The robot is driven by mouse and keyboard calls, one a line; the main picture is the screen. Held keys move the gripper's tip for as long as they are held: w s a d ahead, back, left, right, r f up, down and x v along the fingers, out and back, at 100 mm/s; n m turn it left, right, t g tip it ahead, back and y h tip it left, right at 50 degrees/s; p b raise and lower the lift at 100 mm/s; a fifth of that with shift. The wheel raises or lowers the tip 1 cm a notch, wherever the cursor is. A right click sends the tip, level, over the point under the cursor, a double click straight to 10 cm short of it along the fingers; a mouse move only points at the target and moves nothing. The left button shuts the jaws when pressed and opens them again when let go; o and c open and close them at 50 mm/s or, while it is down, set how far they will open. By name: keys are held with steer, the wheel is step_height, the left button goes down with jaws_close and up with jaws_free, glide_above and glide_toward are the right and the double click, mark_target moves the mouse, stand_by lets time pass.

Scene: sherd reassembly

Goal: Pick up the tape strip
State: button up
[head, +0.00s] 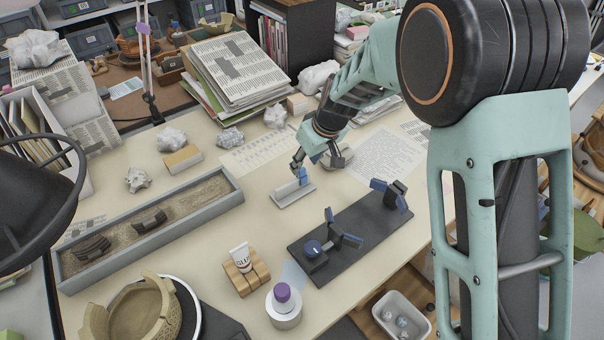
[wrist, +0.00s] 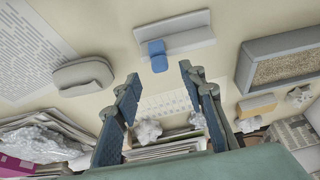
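The tape strip is a small blue piece (head: 303,175) on a pale grey ledge-like holder (head: 290,196) on the desk. In the wrist view the blue strip (wrist: 157,55) hangs over the front edge of the holder (wrist: 185,40). My gripper (head: 310,162) is above and close behind the holder in the head view. In the wrist view its two fingers (wrist: 159,78) are spread wide with nothing between them. The strip shows beyond the fingertips, roughly between them, apart from both.
A rounded grey object (wrist: 83,75) lies beside the holder. A dark plate with blue-padded clamps (head: 350,235) stands front right of it. A long sand tray (head: 150,228) lies left. A glue tube (head: 241,257) and a purple-capped bottle (head: 283,305) stand in front.

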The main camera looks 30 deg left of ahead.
mark_target(302, 169)
steer(key=x, duration=0.3)
steer(key=shift+f, duration=0.3)
steer(key=c, duration=0.8)
